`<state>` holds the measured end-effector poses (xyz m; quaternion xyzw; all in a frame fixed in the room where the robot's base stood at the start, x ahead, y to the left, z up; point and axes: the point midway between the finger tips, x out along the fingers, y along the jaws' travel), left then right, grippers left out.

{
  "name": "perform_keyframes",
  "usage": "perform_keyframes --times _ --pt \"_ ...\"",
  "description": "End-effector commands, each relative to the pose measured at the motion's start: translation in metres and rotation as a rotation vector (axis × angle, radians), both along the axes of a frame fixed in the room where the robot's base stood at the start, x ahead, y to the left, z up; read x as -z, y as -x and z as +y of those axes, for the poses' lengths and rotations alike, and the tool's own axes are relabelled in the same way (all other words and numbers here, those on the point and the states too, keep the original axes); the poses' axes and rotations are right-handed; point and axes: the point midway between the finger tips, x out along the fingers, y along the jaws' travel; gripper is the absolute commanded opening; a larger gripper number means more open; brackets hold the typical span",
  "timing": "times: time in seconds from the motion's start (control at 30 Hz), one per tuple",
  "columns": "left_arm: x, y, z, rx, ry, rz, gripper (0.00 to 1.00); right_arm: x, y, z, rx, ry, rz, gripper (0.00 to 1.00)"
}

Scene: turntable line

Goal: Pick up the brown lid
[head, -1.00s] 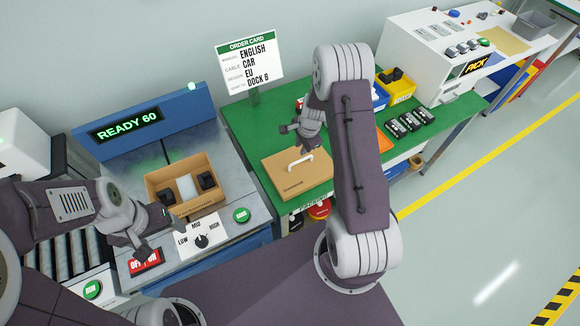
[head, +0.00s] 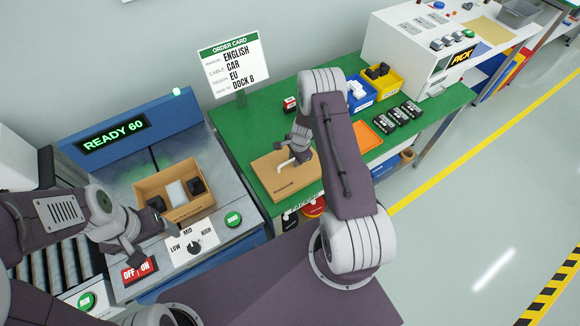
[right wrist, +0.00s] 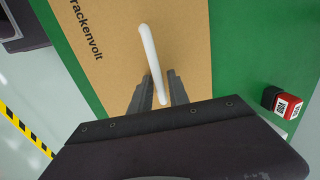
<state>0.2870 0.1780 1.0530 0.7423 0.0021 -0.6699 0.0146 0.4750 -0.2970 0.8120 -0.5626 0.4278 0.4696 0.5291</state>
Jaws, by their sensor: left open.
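The brown lid (head: 284,186) lies flat on the green bench top, with a white bar handle (head: 284,163) on it. In the right wrist view the lid (right wrist: 100,62) fills the middle and bears printed lettering; its handle (right wrist: 149,45) runs toward my fingers. My right gripper (right wrist: 161,92) is open, with the near end of the handle between its fingers and gaps at the sides; I cannot tell how deep the fingers reach. In the head view my right gripper (head: 297,153) partly covers the handle. My left gripper (head: 150,243) is open and empty by the control panel.
An open box (head: 177,216) with dark items and a white one stands on the grey station. Blue (head: 359,101) and yellow (head: 381,87) bins and an orange tray (head: 364,136) lie right of my right arm.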

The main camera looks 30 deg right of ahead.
Motion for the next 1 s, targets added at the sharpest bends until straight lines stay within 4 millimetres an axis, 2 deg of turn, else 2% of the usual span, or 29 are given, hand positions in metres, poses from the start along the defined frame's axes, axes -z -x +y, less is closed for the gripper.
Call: perform_keyframes --times 0.17,0.23,0.27,0.67,0.77,0.9,1.0 --pt "0.000 0.000 0.000 0.000 0.000 0.000 0.77 0.000 0.000 0.000 0.000 0.000 0.000 0.21" --pt "0.000 0.000 0.000 0.000 0.000 0.000 0.77 0.000 0.000 0.000 0.000 0.000 -0.001 0.02" --pt "0.000 0.000 0.000 0.000 0.000 0.000 0.77 0.000 0.000 0.000 0.000 0.000 -0.001 0.00" --pt "-0.001 0.000 0.000 0.000 0.000 0.000 0.77 -0.005 -0.001 0.000 0.000 0.001 -0.002 0.00" --pt "-0.003 0.000 0.000 0.000 0.000 0.000 0.77 -0.016 -0.001 0.000 -0.001 0.001 -0.004 0.00" --pt "-0.005 0.000 0.000 0.000 0.000 0.000 0.77 -0.041 -0.002 0.000 -0.001 0.002 -0.005 0.00" --pt "0.006 0.000 0.000 0.000 0.000 0.000 0.77 -0.050 0.010 -0.017 0.007 0.001 -0.004 0.00"
